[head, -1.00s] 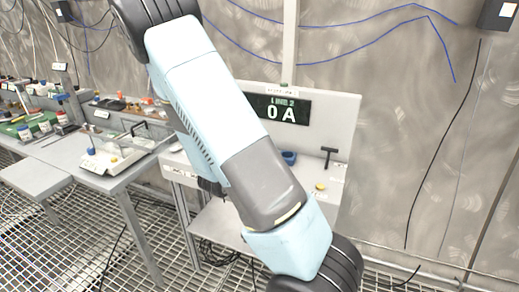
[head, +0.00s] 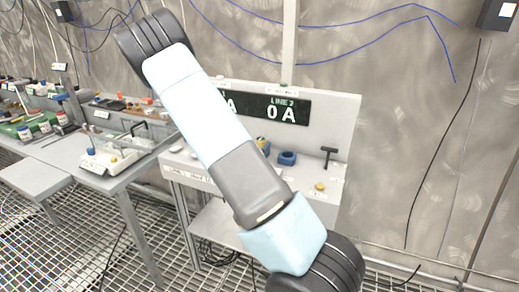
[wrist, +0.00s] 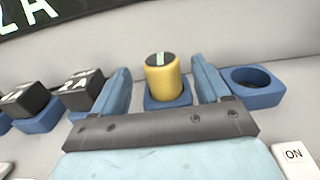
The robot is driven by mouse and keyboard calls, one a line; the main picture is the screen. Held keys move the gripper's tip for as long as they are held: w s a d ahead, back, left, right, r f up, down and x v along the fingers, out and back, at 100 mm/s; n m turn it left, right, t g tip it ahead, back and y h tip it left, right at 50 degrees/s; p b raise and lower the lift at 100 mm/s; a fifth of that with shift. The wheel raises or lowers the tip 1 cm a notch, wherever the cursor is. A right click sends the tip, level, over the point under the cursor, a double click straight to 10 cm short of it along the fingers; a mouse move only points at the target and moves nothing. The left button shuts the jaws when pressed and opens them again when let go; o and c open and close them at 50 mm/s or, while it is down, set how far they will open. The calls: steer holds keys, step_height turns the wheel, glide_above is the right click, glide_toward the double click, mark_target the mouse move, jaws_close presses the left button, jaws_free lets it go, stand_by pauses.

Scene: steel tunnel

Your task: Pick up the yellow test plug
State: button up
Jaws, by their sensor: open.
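The yellow test plug (wrist: 164,80) is a short cylinder with a dark top and a pale stripe. It stands upright in a blue square holder (wrist: 168,103) in the wrist view. My gripper (wrist: 160,66) is open, with one blue finger on each side of the plug and gaps between. In the head view a small bit of yellow (head: 261,142) shows beside my arm; my gripper is hidden there behind the arm.
An empty blue ring holder (wrist: 257,82) sits right of the plug. A white ON key (wrist: 294,157) is at lower right. A black T-handle (head: 329,154) and yellow knob (head: 320,186) stand on the bench's right.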

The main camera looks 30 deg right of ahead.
mark_target(262, 138)
steer(key=shift+x, duration=2.65)
steer(key=shift+s+r, duration=0.1)
steer(key=c, duration=1.2)
steer(key=shift+r, duration=0.1)
